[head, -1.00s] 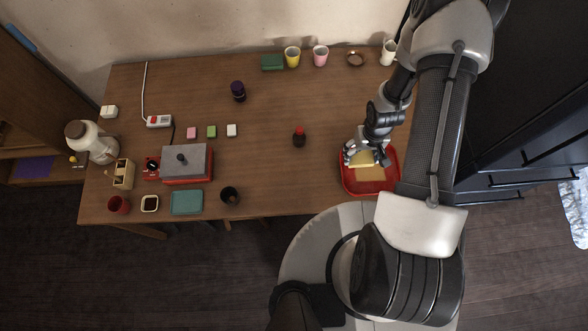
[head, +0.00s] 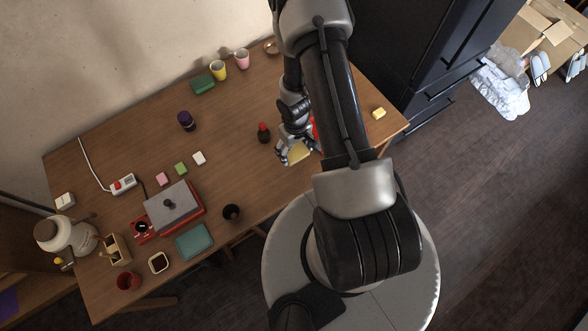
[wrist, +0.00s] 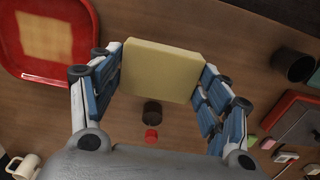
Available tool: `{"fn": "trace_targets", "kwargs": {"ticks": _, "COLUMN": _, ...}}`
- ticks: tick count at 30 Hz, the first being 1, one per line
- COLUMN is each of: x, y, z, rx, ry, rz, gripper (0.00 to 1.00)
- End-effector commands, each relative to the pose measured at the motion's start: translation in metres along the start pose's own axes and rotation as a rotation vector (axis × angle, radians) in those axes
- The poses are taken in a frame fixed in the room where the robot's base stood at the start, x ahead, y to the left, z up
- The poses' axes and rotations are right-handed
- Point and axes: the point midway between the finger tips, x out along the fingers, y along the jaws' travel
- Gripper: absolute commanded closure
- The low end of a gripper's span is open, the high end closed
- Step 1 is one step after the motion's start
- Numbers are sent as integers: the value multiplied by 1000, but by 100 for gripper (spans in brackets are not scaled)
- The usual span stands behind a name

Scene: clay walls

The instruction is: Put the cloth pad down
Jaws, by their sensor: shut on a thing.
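The cloth pad is a pale yellow square block, seen in the wrist view (wrist: 160,72) and partly in the head view (head: 300,153). My gripper (wrist: 162,68) is shut on it, with blue-padded fingers against its left and right sides. In the head view my gripper (head: 296,150) is over the front part of the wooden table (head: 235,105), holding the pad apart from the red tray. The red tray (wrist: 70,68) has a tan square on its floor. In the head view my arm hides nearly all of it.
A dark bottle with a red cap (head: 264,133) stands just left of my gripper. A dark cup (head: 232,212) and a red box with a grey lid (head: 174,208) are further left. A small yellow block (head: 378,113) lies near the right end.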

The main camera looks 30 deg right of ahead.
Motion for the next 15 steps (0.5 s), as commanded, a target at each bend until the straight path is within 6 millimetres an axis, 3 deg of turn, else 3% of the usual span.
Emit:
{"fn": "trace_targets", "kwargs": {"ticks": 1, "x": 18, "y": 0, "z": 0, "rx": 0, "ry": 0, "rz": 0, "gripper": 56}}
{"fn": "trace_targets", "kwargs": {"ticks": 15, "x": 94, "y": 0, "z": 0, "rx": 0, "ry": 0, "rz": 0, "gripper": 56}}
